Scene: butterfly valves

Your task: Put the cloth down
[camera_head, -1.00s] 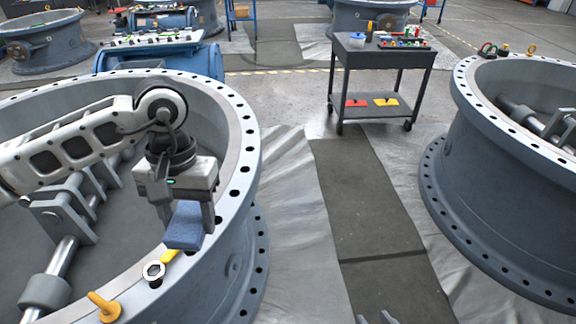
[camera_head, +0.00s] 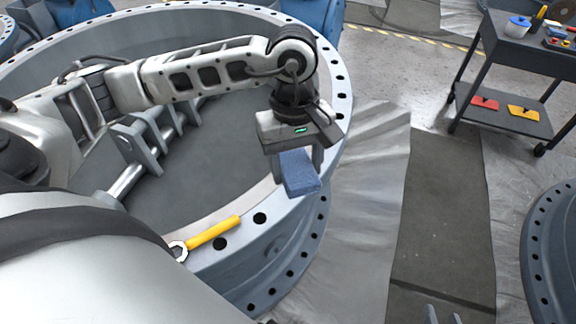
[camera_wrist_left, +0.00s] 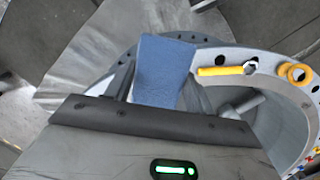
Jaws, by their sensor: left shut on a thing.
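The blue cloth (camera_head: 299,173), folded into a thick pad, is held by my left gripper (camera_head: 296,160). It hangs over the flange rim of the large grey valve (camera_head: 331,133). In the left wrist view the cloth (camera_wrist_left: 163,72) sticks out past the dark edge of the gripper, with the rim behind it. I cannot tell whether the cloth touches the rim. The fingertips of my right gripper (camera_head: 443,316) show at the bottom edge of the head view, apart and with nothing seen between them.
A yellow-handled wrench (camera_head: 212,232) lies on the rim near the cloth. A dark cart (camera_head: 515,50) stands at the back right, with a red and a yellow item on its lower shelf. Another valve (camera_head: 556,250) is at the right.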

